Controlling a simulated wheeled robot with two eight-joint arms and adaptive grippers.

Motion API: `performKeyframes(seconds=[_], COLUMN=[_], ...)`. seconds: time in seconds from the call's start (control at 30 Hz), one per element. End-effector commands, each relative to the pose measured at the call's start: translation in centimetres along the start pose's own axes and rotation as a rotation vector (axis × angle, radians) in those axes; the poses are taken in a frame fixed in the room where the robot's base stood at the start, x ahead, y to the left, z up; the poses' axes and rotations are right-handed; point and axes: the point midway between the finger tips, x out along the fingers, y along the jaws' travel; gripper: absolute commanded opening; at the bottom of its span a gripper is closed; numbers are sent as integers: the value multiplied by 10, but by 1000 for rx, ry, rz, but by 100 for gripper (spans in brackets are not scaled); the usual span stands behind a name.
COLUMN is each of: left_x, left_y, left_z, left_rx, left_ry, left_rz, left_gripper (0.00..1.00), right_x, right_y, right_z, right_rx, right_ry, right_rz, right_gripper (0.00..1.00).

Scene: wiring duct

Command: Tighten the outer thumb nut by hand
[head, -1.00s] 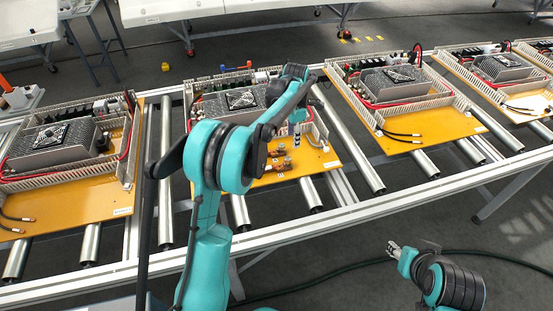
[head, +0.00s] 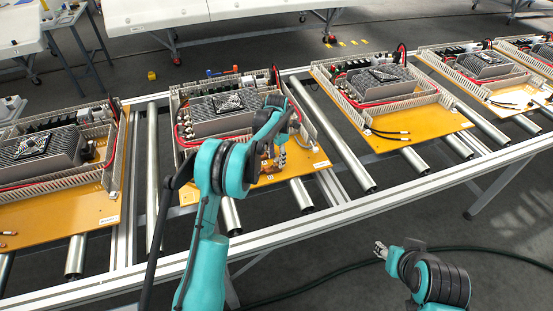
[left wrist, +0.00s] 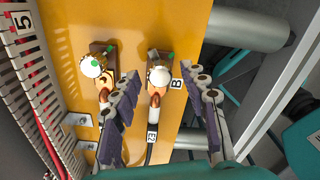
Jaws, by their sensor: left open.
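Two terminal posts with pale round thumb nuts stand on the orange board (left wrist: 182,25) in the left wrist view. One nut (left wrist: 159,76) is beside the label B, nearer the board's free edge; the other nut (left wrist: 91,67) is nearer the duct. In the head view my left gripper (head: 274,160) is low over the board. My right gripper (head: 379,250) is away from the boards; its jaws are too small to read.
A slotted grey duct (left wrist: 42,85) and red wires border the board. The board rests on a roller conveyor (head: 330,198), with similar boards (head: 425,130) on both sides. A heatsink block (head: 222,112) stands behind the posts.

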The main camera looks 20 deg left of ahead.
Motion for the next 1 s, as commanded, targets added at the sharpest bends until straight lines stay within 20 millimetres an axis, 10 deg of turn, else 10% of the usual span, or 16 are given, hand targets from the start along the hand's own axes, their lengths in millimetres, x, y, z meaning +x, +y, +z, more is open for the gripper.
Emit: performKeyframes(seconds=[0.2,0.37,1.0], left_x=[0,0,-1], left_y=[0,0,0], left_z=[0,0,0], left_rx=[0,1,176], left_ry=[0,0,0], left_rz=[0,0,0], left_gripper=[42,0,0], right_x=[0,0,-5], right_y=[0,0,0], right_z=[0,0,-4], right_rx=[0,0,0], right_ry=[0,0,0], right_rz=[0,0,0], right_gripper=[41,41,41])
